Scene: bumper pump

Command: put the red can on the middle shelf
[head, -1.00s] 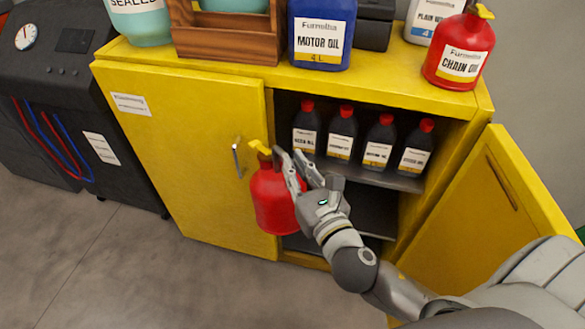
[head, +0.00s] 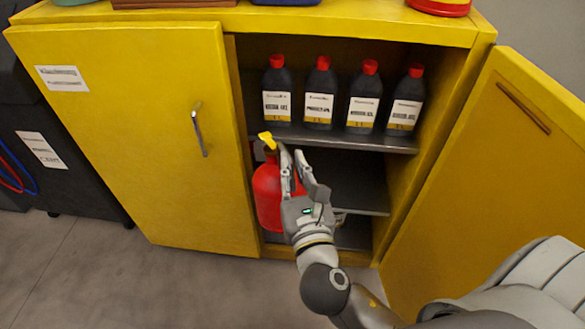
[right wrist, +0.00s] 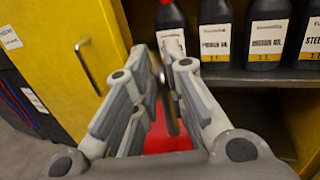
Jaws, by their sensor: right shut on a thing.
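The red can (head: 267,200) has a yellow spout and stands upright in my right gripper (head: 294,162), which is shut on its upper part. It is at the left side of the open yellow cabinet (head: 241,90), level with the middle shelf (head: 355,192). I cannot tell whether it is past the shelf's front edge. The gripper hides its right side. In the right wrist view the red can (right wrist: 168,138) shows between the fingers (right wrist: 160,62). My left gripper is not in view.
Several dark red-capped bottles (head: 319,95) stand on the upper shelf (head: 345,140), just above the can. The left door (head: 120,140) is closed, with a metal handle (head: 199,130). The right door (head: 490,180) is open. The middle shelf's visible right part is bare.

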